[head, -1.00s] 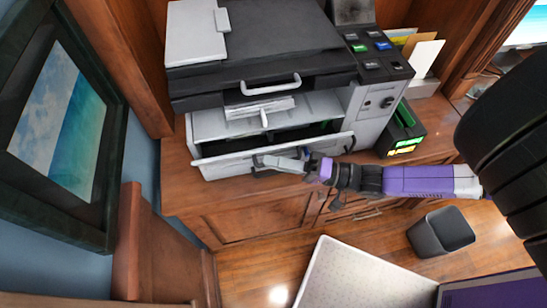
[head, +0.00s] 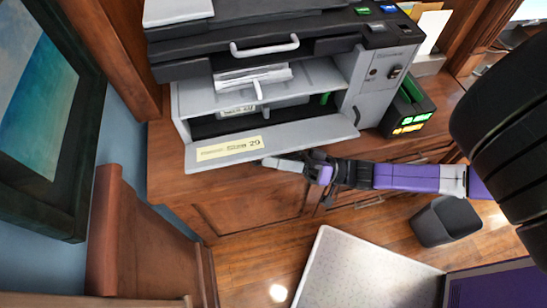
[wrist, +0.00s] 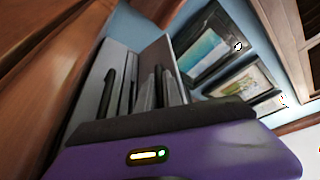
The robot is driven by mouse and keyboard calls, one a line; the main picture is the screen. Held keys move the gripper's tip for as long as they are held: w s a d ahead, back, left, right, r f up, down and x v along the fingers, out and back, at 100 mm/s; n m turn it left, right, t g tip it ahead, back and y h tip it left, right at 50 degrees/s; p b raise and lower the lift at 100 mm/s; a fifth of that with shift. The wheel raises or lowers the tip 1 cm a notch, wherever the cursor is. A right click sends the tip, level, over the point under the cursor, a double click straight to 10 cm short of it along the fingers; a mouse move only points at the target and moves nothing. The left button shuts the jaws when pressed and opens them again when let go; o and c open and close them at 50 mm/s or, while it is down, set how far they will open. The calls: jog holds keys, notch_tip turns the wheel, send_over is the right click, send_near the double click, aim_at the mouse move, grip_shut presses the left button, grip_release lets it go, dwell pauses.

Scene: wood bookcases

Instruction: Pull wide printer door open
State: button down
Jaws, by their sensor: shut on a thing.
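The printer (head: 365,75) stands on a wooden cabinet. Its wide grey door (head: 225,148) is swung down and outward, with a yellow label on its inner face. Behind it the dark lower opening and part of the inside show. My gripper (head: 275,163) is at the door's outer edge, right of the label, shut on the door edge. In the wrist view the gripper's fingers (wrist: 160,88) are dark and seen at an angle, close to the grey door panel (wrist: 118,75); the exact contact is hard to make out there.
A white handle (head: 265,46) and a paper tray (head: 252,77) sit above the opening. A black box with green parts (head: 410,110) stands right of the printer. A dark bin (head: 445,222) is on the floor. A framed picture (head: 40,100) hangs at left.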

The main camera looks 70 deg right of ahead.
jog(key=shift+f, duration=0.2)
dwell(0.4)
jog(key=c, duration=1.5)
grip_release()
jog(key=b+v, duration=0.1)
jog(key=v, duration=0.7)
jog(key=shift+b, duration=0.4)
jog(key=d+b+v, duration=0.1)
jog(key=b+v, duration=0.3)
jog(key=v, duration=0.4)
jog(key=shift+d+f, duration=0.2)
jog(key=shift+f, duration=0.3)
